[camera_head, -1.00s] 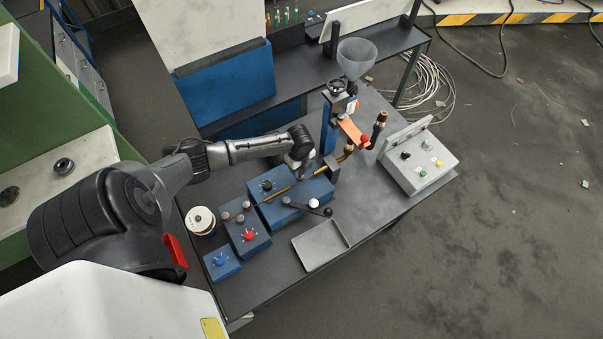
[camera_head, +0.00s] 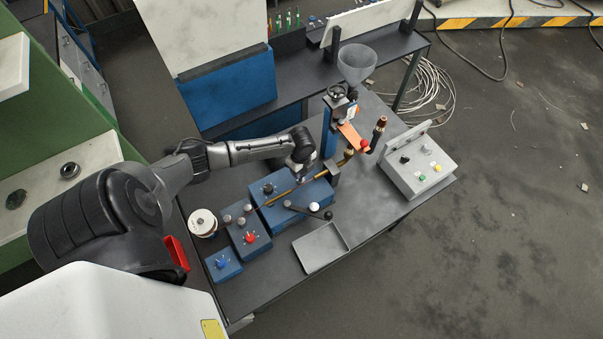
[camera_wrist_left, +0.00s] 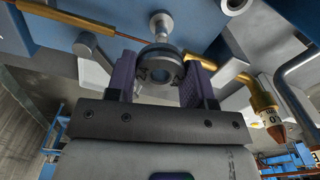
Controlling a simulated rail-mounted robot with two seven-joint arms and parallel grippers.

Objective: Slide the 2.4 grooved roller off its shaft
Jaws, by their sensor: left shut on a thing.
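My left gripper (camera_head: 302,172) reaches down over the blue machine (camera_head: 290,206) on the dark table. In the left wrist view the gripper (camera_wrist_left: 162,75) is shut on a small grey ring-shaped roller (camera_wrist_left: 160,66), held between its purple finger pads. A short metal shaft with a round end (camera_wrist_left: 161,24) shows just beyond the roller. I cannot tell whether the roller is still around a shaft. The arm hides the roller in the head view. My right gripper is not in view.
A brass and copper torch (camera_wrist_left: 262,99) is close to the right finger. A thin copper-coloured rod (camera_wrist_left: 65,17) runs at upper left. An empty grey tray (camera_head: 320,248) lies in front of the machine. A control box (camera_head: 418,165) stands at the right.

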